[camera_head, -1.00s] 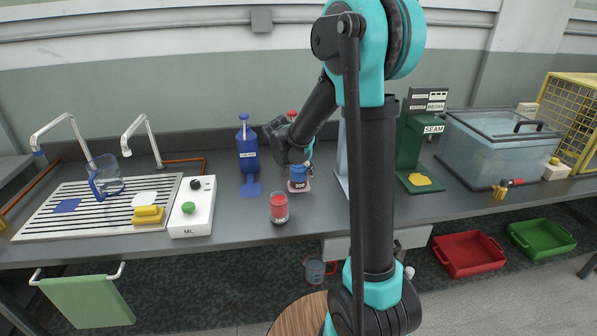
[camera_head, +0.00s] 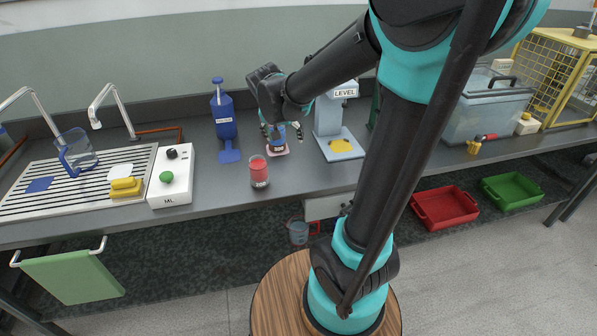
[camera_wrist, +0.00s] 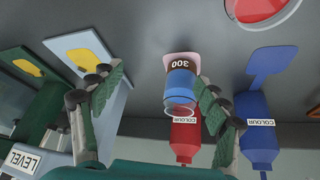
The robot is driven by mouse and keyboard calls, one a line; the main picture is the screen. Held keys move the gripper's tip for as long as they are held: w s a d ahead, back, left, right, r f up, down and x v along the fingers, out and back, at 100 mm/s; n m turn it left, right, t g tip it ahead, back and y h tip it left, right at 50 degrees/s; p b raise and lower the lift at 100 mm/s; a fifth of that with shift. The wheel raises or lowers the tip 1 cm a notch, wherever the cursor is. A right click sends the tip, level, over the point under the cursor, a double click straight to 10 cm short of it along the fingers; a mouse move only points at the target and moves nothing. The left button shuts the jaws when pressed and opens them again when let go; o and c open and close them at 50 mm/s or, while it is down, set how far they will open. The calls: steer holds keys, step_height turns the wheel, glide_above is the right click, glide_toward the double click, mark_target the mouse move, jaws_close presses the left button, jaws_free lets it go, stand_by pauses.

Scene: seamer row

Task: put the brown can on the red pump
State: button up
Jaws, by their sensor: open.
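The brown can (camera_wrist: 181,72) is a clear can with a brown "300" label and blue contents. It stands upright on the pink plate of the red pump (camera_wrist: 186,138) in the wrist view. In the head view the can (camera_head: 278,138) shows below my gripper, and the pink plate (camera_head: 279,153) shows under it. The red pump's bottle is hidden behind my gripper there. My gripper (camera_head: 284,131) is open, with its fingers spread apart near the can. In the wrist view the right finger of my gripper (camera_wrist: 160,88) overlaps the can's edge; I cannot tell whether they touch.
A can with red contents (camera_head: 259,172) stands at the counter's front, left of the plate. The blue pump (camera_head: 224,120) is behind it. The level station (camera_head: 332,125) stands close on the right. A white box with buttons (camera_head: 172,180) and a drain rack (camera_head: 60,190) lie left.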

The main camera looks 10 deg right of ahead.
steer(key=s+d+f, duration=0.1)
steer(key=s, duration=0.2)
steer(key=s+d+f+n, duration=0.1)
steer(key=s+f, duration=0.1)
steer(key=s, duration=0.1)
steer(key=s+d+f+n+y, duration=0.1)
steer(key=s+f, duration=0.1)
steer(key=s, duration=0.1)
steer(key=shift+s+d+f, duration=0.2)
steer(key=shift+s+f, duration=0.05)
steer(key=shift+s, duration=0.15)
steer(key=s+f+n+y, duration=0.1)
steer(key=s+f+n, duration=0.2)
steer(key=s+f, duration=0.2)
steer(key=s, duration=0.3)
steer(key=shift+s+d+y, duration=0.15)
steer(key=shift+s+y, duration=0.15)
steer(key=shift+s, duration=0.05)
